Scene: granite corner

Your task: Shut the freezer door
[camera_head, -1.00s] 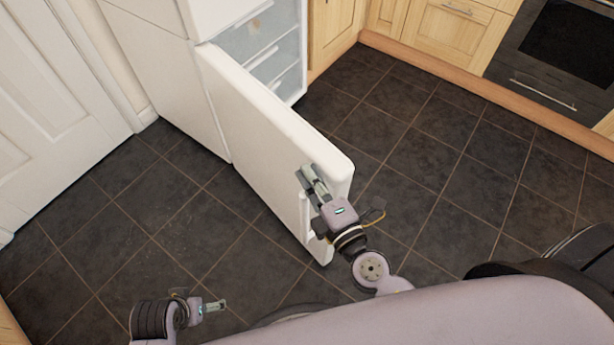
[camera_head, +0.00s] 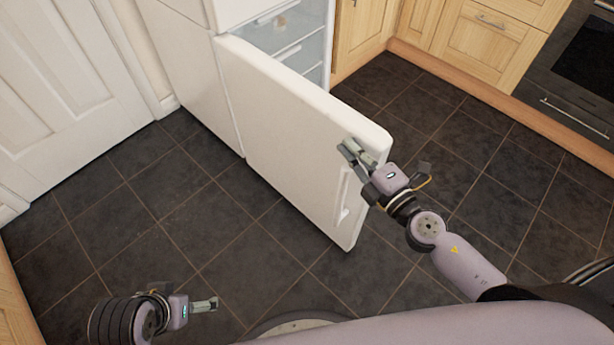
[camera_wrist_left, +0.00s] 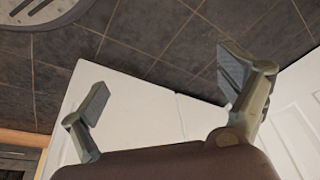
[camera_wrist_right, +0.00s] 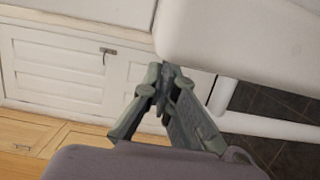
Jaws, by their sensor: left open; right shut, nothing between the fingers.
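The white freezer door (camera_head: 285,130) stands wide open, swung out from the freezer, with its handle (camera_head: 345,200) on its outer face near the free edge. Drawers (camera_head: 300,50) show inside the freezer. My right gripper (camera_head: 347,150) is shut and empty at the door's upper free corner; I cannot tell whether it touches. In the right wrist view the shut fingertips (camera_wrist_right: 165,75) lie beside the door's rounded corner (camera_wrist_right: 230,40). My left gripper (camera_head: 212,304) is open and empty, low at the left, apart from the door. Its spread fingers show in the left wrist view (camera_wrist_left: 165,85).
Wooden cabinets (camera_head: 480,40) and a dark oven (camera_head: 580,60) line the back right. A white panelled room door (camera_head: 65,90) is at the left. The dark tiled floor (camera_head: 180,230) around the freezer door is clear.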

